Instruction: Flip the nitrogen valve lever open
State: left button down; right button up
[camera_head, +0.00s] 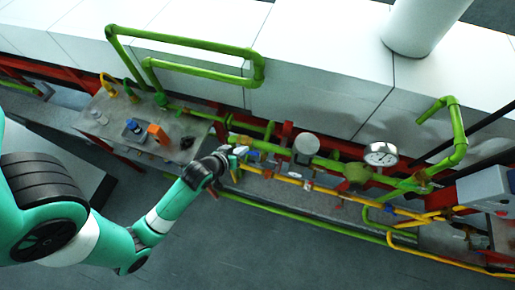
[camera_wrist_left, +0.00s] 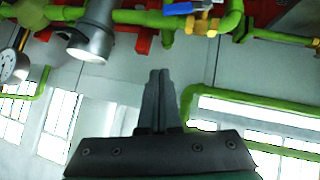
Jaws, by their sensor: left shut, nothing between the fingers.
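A blue lever (camera_wrist_left: 192,8) sits on a brass valve fitting (camera_wrist_left: 201,26) on a green pipe, at the top of the left wrist view. The lever lies roughly along the pipe, and its upper part is cut by the frame edge. My left gripper (camera_head: 239,152) is beside the green pipe run in the head view, where the lever is too small to make out. In the left wrist view the gripper's two fingers (camera_wrist_left: 159,75) are together and empty. A visible gap lies between them and the lever in that picture. My right gripper is in neither view.
Green pipes (camera_head: 190,42) rise behind the bench by a white wall. A round gauge (camera_head: 381,154) and a grey cylinder (camera_head: 306,145) stand right of the gripper. Yellow pipes (camera_head: 350,198) run below. A bench (camera_head: 180,150) with small items is left. The floor in front is clear.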

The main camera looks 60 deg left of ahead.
pick_arm(q)
jog(key=s+f, duration=0.2)
jog(key=s, duration=0.1)
jog(key=b, duration=0.1)
send_over(249, 153)
jog(key=s, duration=0.1)
notch_tip(249, 153, down, 7)
jog(key=shift+n+g, duration=0.3)
jog(key=shift+g, duration=0.1)
jog(key=f, duration=0.2)
jog(key=d+f, duration=0.1)
jog(key=f, duration=0.1)
jog(key=shift+w+d+b, duration=0.15)
jog(key=shift+d+b, duration=0.05)
jog(key=shift+b, duration=0.2)
